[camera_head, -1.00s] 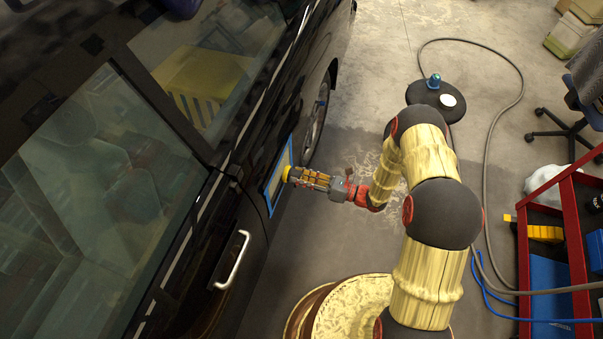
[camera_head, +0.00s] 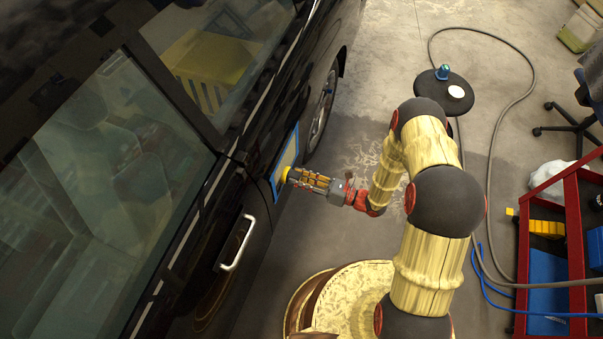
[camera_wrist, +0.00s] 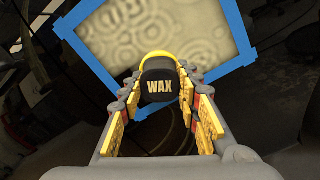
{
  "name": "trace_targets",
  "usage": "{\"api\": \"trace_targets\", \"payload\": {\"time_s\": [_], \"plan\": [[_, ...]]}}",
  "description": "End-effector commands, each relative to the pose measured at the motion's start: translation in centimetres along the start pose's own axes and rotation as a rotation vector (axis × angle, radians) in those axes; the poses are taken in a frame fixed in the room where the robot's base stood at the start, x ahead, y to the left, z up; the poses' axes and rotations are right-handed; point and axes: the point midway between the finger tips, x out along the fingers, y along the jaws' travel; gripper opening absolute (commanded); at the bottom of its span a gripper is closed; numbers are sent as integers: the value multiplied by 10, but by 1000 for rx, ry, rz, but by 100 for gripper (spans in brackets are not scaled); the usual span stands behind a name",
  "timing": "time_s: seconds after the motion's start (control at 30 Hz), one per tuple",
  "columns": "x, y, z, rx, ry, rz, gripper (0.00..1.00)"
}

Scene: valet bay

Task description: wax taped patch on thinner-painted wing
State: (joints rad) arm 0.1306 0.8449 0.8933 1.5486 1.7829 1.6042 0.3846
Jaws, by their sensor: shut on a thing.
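A dark car panel carries a patch (camera_head: 288,152) framed in blue tape (camera_head: 275,186), on the wing ahead of the door. In the wrist view the patch (camera_wrist: 205,30) shows swirled, ring-like marks on a pale surface inside the blue tape (camera_wrist: 105,72). My gripper (camera_head: 292,177) is shut on a black block marked WAX (camera_wrist: 160,87) with a yellow pad (camera_wrist: 158,57) at its far end. The pad is at the lower part of the patch and seems to touch it; exact contact is hard to tell.
The car door handle (camera_head: 237,243) is left of and below the patch. A red cart (camera_head: 572,240) with blue and yellow items stands at the right. A round black stand (camera_head: 440,92) and a hose (camera_head: 497,130) lie on the floor beyond my arm.

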Motion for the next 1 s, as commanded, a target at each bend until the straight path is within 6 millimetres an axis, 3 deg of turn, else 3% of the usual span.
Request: {"api": "trace_targets", "payload": {"time_s": [1.0], "plan": [[1,50,-30,0,0,0,8]]}}
